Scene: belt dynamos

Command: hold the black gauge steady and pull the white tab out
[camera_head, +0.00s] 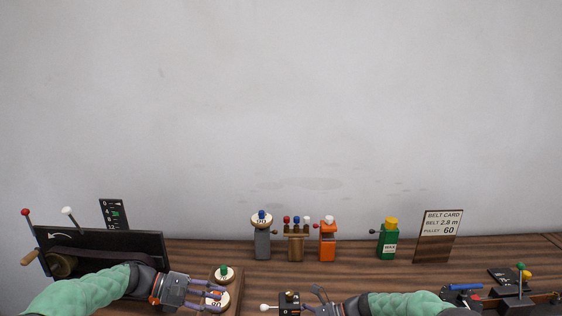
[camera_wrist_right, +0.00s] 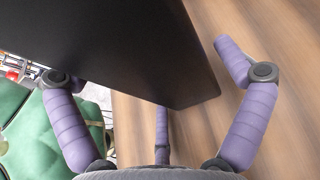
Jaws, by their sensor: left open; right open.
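A small black box (camera_head: 290,298) with a light mark on its front stands at the bottom middle in the head view; I take it for the black gauge. A white knob on a short rod, likely the white tab (camera_head: 265,307), sticks out of its left side. My right gripper (camera_head: 313,298) is open just right of the box. In the right wrist view a large dark block (camera_wrist_right: 140,45), probably the gauge, reaches between the parted fingers; contact cannot be told. My left gripper (camera_head: 222,295) is open over a numbered disc (camera_head: 212,298), left of the tab.
A black panel (camera_head: 120,241) with a belt and levers stands at left, an upright scale (camera_head: 113,214) behind it. Grey, orange (camera_head: 327,243) and green (camera_head: 388,243) blocks stand along the back, with a belt card (camera_head: 439,236) to the right. The table between is mostly clear.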

